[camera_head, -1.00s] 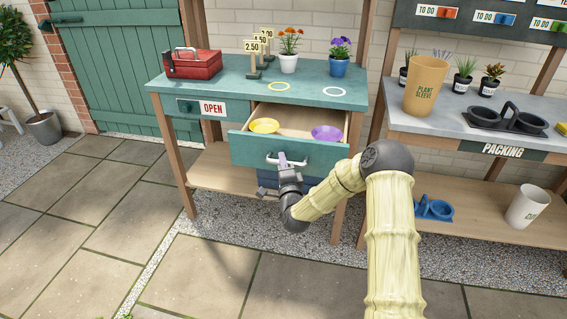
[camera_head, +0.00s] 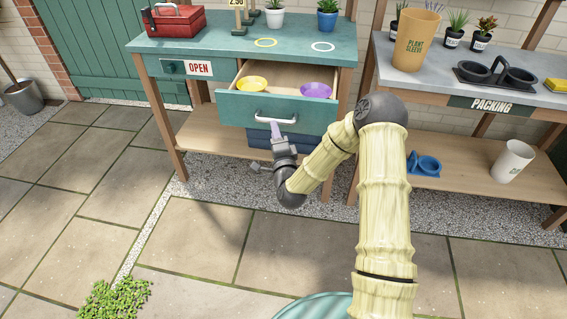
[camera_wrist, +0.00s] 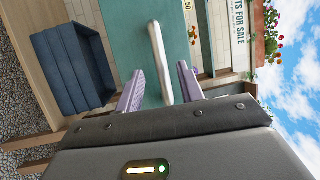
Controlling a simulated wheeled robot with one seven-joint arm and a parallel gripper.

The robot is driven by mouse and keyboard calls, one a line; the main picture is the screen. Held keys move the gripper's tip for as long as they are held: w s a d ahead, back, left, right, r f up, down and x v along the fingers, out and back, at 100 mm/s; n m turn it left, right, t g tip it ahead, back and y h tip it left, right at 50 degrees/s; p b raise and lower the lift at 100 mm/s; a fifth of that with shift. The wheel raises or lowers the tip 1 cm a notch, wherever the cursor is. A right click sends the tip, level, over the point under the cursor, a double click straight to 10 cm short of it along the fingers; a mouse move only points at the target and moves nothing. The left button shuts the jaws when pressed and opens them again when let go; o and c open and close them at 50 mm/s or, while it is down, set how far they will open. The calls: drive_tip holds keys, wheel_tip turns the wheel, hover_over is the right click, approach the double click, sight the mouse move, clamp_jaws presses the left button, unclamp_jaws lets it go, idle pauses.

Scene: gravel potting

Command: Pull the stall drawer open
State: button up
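The stall drawer (camera_head: 235,105) is pulled out from the teal stall. A yellow saucer (camera_head: 252,83) and a purple saucer (camera_head: 316,90) lie inside it. Its white bar handle (camera_head: 262,117) is on the teal front. In the wrist view the handle (camera_wrist: 158,50) stands ahead, in line with the gap between my two purple fingers. My gripper (camera_head: 278,138) is just in front of and below the handle. In the wrist view my gripper (camera_wrist: 160,90) is open, its fingers apart with nothing held between them.
A blue crate (camera_wrist: 62,65) sits on the shelf below the drawer. A second closed drawer with an OPEN sign (camera_head: 198,68) is to the left. The packing bench (camera_head: 420,82) stands at right. Paved floor (camera_head: 180,240) in front of the stall is clear.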

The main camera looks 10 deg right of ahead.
drive_tip(key=v, duration=1.1)
drive_tip(key=shift+s+b, duration=0.35)
drive_tip(key=shift+s, duration=0.05)
drive_tip(key=s+d+r+n+g+h, duration=0.1)
drive_tip(key=s+d+r+n+g, duration=0.15)
drive_tip(key=s+n+g, duration=0.6)
drive_tip(key=s+d+r+n+g+h, duration=0.1)
drive_tip(key=s+d+n+g, duration=0.3)
drive_tip(key=s+n+g, duration=0.5)
wheel_tip(320, 180, up, 29)
drive_tip(key=s+m+p, duration=0.1)
drive_tip(key=p, duration=2.8)
drive_tip(key=shift+s+d, duration=0.15)
drive_tip(key=shift+s, duration=0.15)
